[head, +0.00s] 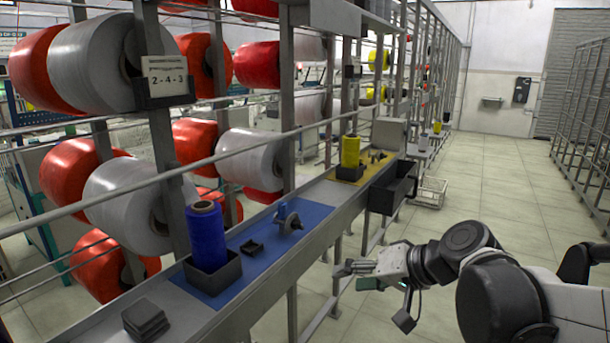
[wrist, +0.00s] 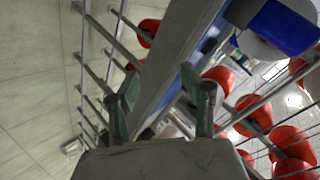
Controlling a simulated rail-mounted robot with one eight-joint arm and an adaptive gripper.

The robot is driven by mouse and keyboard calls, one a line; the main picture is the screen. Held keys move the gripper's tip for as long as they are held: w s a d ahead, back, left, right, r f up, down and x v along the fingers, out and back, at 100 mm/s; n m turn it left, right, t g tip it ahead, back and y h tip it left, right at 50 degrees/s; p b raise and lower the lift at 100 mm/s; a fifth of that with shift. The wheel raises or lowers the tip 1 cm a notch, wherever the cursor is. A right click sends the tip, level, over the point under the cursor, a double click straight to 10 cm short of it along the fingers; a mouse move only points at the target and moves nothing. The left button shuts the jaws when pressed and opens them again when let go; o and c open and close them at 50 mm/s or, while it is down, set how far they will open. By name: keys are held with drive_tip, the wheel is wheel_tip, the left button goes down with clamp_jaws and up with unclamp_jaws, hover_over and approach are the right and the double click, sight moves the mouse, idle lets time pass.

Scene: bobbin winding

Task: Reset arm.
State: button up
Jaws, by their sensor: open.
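My gripper (head: 350,276) is on the aisle side of the long grey shelf rail, at the end of my arm extended from the right. It is open with nothing between its fingers. In the wrist view its two fingers (wrist: 162,105) stand apart, with the rail behind them. A blue bobbin (head: 206,236) stands upright in a dark square holder (head: 213,272) on the rail, apart from my gripper. It appears to show also in the wrist view (wrist: 285,27), at the upper right.
A blue mat (head: 300,219) holds a small winder (head: 288,217) and a small dark tray (head: 251,247). A yellow bobbin (head: 350,152) stands farther along, near a black bin (head: 392,186). Large red and white spools fill the rack at left. The floor aisle (head: 490,190) is open.

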drive_tip(key=s+d+h+p, duration=0.2)
drive_tip(key=s+d+h, duration=0.6)
drive_tip(key=s, duration=0.7)
drive_tip(key=shift+d+n, duration=0.3)
drive_tip(key=shift+d, duration=0.9)
